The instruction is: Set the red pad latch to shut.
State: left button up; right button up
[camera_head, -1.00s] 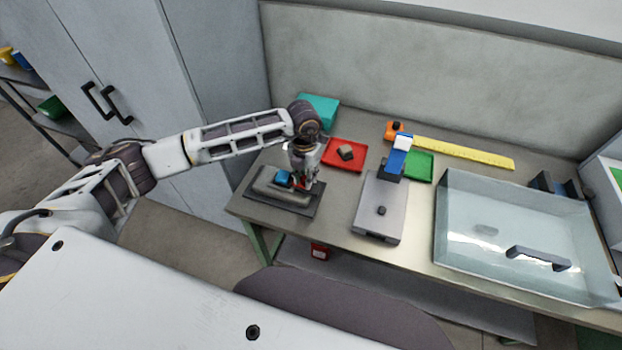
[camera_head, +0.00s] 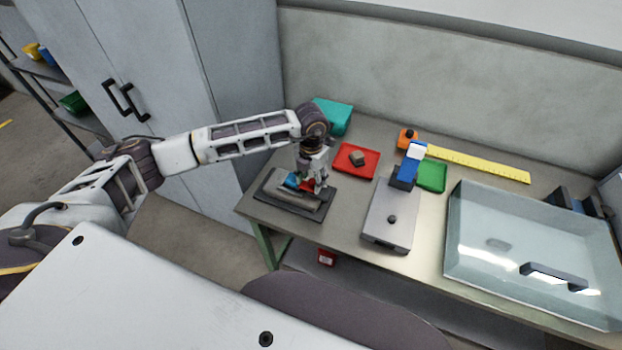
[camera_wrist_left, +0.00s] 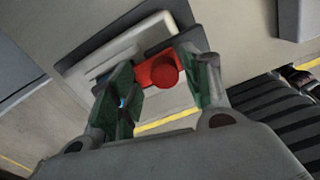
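The red pad latch (camera_wrist_left: 160,73) has a round knob and shows between my left gripper's green-padded fingers in the left wrist view. In the head view only a little red (camera_head: 307,185) shows under the gripper. The latch sits on a grey pad unit (camera_head: 272,189) with a dark base, at the table's left front corner, beside a blue piece (camera_head: 292,181). My left gripper (camera_wrist_left: 160,85) points down over the unit, its fingers apart on either side of the latch. I cannot tell if they touch it. My right gripper is not in view.
A red tray (camera_head: 370,166) with a brown block, a teal box (camera_head: 334,116) and a grey plate device (camera_head: 378,222) with a blue lever (camera_head: 405,171) stand nearby. A green tray (camera_head: 432,178), yellow ruler (camera_head: 480,164) and clear-lidded case (camera_head: 470,262) are farther right.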

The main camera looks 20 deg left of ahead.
aim_at(312, 181)
pick_arm(q)
jog(key=shift+r, duration=0.1)
notch_tip(312, 181, up, 12)
dwell(0.9)
jog(key=shift+d, duration=0.1)
